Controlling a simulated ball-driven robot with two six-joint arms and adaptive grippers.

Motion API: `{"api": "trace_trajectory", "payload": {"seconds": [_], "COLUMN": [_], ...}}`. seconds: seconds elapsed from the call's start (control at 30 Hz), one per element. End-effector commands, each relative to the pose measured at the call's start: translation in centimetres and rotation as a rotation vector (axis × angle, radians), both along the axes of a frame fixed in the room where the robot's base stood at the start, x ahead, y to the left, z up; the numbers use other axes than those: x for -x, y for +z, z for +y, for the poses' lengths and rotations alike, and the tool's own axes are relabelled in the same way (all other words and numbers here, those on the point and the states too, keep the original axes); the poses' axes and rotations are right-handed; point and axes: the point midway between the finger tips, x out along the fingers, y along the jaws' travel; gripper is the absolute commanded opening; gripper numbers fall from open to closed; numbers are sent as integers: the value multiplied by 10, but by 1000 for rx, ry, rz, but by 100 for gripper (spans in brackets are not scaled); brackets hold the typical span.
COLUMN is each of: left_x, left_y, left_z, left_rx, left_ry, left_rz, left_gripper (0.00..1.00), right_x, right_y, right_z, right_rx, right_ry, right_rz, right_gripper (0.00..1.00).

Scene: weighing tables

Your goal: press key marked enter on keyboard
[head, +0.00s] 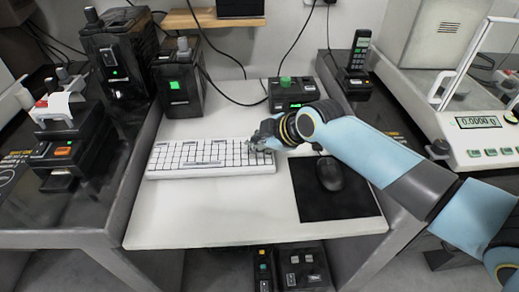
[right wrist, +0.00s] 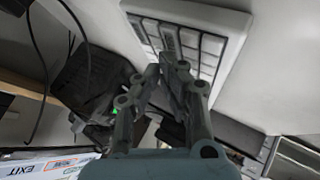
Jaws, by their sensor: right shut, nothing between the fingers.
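A white keyboard (head: 207,174) with pale keys lies on the white table, left of its middle. It also shows at the top of the right wrist view (right wrist: 235,18). The marking enter cannot be read on any key in either view. My right gripper (head: 259,142) is over the far right part of the keyboard and covers some keys there. In the right wrist view its fingers (right wrist: 172,72) are shut with nothing between them, the tips close to the keys; whether they touch cannot be told. My left gripper is in neither view.
A black mouse (head: 330,174) lies on a dark mat (head: 348,203) right of the keyboard. A box with a green knob (head: 291,95) stands behind. A scale (head: 480,125) stands at right, printers (head: 66,130) at left. The table front (head: 220,220) is clear.

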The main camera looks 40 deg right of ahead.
Motion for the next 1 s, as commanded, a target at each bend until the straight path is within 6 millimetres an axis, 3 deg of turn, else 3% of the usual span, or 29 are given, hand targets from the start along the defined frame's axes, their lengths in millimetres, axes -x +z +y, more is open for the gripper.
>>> {"api": "trace_trajectory", "payload": {"seconds": [1.0], "left_x": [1], "left_y": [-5], "left_z": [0], "left_rx": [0], "left_ry": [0], "left_rz": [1], "left_gripper": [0], "right_x": [0], "right_y": [-7], "right_z": [0], "right_rx": [0], "right_ry": [0], "right_rz": [0], "right_gripper": [0]}}
